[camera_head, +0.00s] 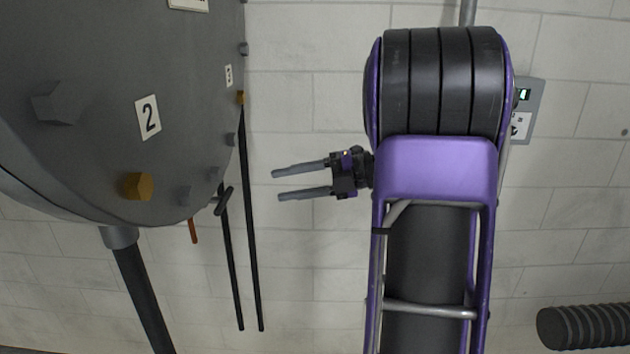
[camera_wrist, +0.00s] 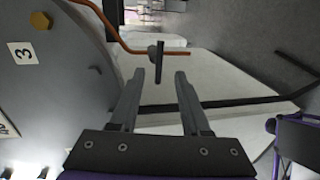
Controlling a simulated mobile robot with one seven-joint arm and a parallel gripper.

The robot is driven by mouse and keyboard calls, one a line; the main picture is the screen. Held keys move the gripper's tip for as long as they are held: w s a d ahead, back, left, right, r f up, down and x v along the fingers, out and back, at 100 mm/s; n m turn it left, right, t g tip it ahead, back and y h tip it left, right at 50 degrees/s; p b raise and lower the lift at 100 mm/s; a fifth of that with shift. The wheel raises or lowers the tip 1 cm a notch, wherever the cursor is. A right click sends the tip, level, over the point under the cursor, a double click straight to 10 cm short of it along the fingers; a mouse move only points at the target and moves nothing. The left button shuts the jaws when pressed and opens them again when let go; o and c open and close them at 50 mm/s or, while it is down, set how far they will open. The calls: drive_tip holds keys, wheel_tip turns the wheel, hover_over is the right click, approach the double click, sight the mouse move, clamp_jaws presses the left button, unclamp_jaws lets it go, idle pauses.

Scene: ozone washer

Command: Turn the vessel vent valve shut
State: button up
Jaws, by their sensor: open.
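A dark valve handle (camera_wrist: 160,62) sits on a thin copper-coloured pipe (camera_wrist: 120,38) beside the grey vessel (camera_wrist: 50,90); I take it for the vent valve. In the wrist view its bar points along my fingers and shows between the fingertips, seemingly ahead of them. In the head view a dark handle (camera_head: 223,201) shows at the vessel's lower right edge, near a short copper pipe end (camera_head: 193,231). My gripper (camera_head: 275,185) is open and empty, to the right of that handle with a gap. It also shows in the wrist view (camera_wrist: 159,73). No contact shows.
A grey control box (camera_head: 527,110) is on the block wall.

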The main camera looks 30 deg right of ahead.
drive_tip(key=v, duration=0.5)
idle(0.4)
